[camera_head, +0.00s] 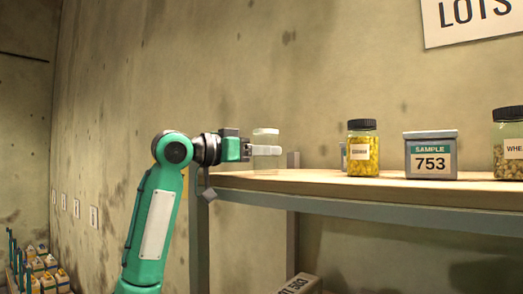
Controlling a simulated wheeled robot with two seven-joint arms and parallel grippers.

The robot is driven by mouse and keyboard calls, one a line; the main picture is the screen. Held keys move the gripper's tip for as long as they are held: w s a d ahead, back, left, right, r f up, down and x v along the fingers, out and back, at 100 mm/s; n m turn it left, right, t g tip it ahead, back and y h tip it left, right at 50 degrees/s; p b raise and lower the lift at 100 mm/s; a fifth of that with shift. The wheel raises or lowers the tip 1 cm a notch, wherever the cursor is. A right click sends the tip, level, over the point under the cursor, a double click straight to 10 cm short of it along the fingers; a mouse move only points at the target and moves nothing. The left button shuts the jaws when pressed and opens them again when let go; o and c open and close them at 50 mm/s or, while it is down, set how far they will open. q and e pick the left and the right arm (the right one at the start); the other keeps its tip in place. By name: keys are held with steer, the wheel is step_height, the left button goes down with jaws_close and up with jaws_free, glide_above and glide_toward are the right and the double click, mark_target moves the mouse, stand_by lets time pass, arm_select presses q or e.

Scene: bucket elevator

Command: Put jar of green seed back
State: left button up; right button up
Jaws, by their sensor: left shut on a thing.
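My left gripper (262,151) is shut on a small clear jar (265,134) with a pale lid, held upright at the left end of the wooden shelf (300,184). A pale finger crosses the front of the jar. No green seed shows in it, and I cannot tell what it holds. The jar's bottom is close to the shelf top; I cannot tell whether it touches. My right gripper is not in view.
A jar of yellow grain (362,152) with a black lid, a grey sample box (431,158) marked 753 and a wheat jar (509,150) stand right along the shelf. Another small item is partly hidden behind the yellow jar. Shelf room is clear between held jar and yellow jar.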

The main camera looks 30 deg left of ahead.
arm_select(q)
steer(key=shift+d, duration=0.1)
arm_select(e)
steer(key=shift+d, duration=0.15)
arm_select(q)
steer(key=o, duration=1.1)
steer(key=shift+f, duration=0.1)
steer(key=shift+c, duration=0.2)
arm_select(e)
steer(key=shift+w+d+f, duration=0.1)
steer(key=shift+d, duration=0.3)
arm_select(q)
steer(key=shift+s, duration=0.2)
steer(key=b+v, duration=0.6)
steer(key=v, duration=0.5)
steer(key=shift+s+a+b, duration=0.25)
steer(key=shift+s+b, duration=0.05)
steer(key=shift+b, duration=0.05)
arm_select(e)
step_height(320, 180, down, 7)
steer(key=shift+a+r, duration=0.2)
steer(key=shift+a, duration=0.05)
